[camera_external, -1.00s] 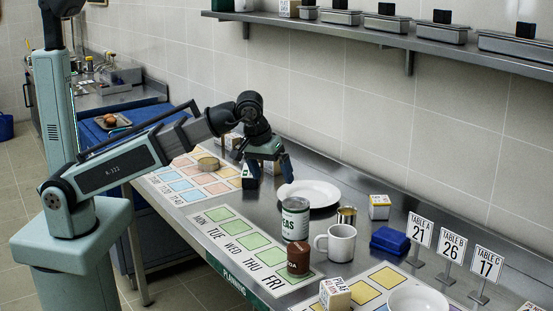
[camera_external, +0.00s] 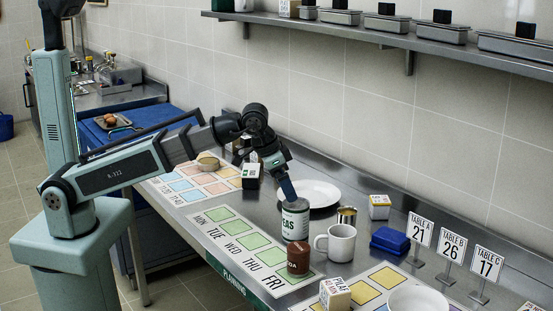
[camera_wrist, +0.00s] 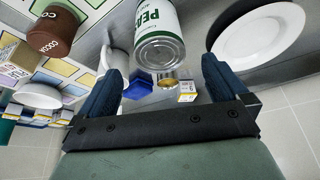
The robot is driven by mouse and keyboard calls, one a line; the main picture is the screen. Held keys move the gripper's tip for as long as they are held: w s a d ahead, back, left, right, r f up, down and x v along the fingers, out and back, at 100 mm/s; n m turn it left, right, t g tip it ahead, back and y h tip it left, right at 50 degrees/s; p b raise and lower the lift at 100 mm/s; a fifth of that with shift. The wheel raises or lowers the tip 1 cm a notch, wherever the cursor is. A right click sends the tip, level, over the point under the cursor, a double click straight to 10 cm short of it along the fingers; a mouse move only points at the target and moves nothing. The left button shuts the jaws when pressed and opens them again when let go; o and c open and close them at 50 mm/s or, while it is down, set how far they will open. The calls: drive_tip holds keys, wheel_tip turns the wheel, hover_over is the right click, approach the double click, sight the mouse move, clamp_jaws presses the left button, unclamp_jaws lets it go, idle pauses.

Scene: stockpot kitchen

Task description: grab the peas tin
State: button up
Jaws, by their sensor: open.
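The peas tin (camera_external: 295,222) is a white and green can standing upright on the metal counter. In the wrist view the peas tin (camera_wrist: 158,35) shows at the top middle, ahead of my gripper and a little above the line between its fingertips. My gripper (camera_external: 289,190) is at the tin's upper rear side in the external view, tilted down toward it. In the wrist view my gripper (camera_wrist: 160,75) has its two blue fingers spread wide, with nothing held between them. Whether a finger touches the tin I cannot tell.
A brown cocoa tin (camera_external: 298,260) stands close in front of the peas tin. A white mug (camera_external: 340,243) is at its right, and a white plate (camera_external: 322,192) lies behind. A small metal can (camera_external: 347,216) and blue box (camera_external: 390,240) are further right.

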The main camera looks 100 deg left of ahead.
sight(298, 214)
drive_tip(key=shift+x, duration=5.2)
drive_tip(key=shift+d, duration=0.1)
drive_tip(key=shift+c, duration=0.4)
drive_tip(key=shift+w, duration=0.1)
drive_tip(key=c, duration=1.2)
